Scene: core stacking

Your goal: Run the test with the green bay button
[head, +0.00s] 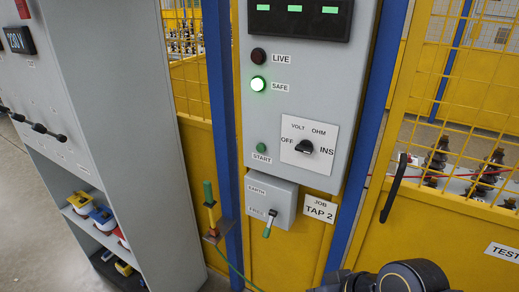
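The green START button (261,147) is on the grey control panel (258,115), below the lamps. The SAFE lamp (258,84) glows green and the LIVE lamp (258,56) is dark. A black selector knob (304,147) sits on a white plate marked OFF, VOLT, OHM and INS; its exact setting is hard to tell. Below, a grey earth box (270,200) has a lever (268,223) with its green end hanging down. A sign (320,208) reads JOB TAP 2. Black links of my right arm show at the bottom right; neither gripper's fingers are visible.
A grey cabinet (105,110) with shelves of coloured items stands on the left. A green-handled rod (209,205) stands in a holder on the blue post. A yellow mesh gate (440,160) with a black handle (393,188) is on the right, equipment behind it.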

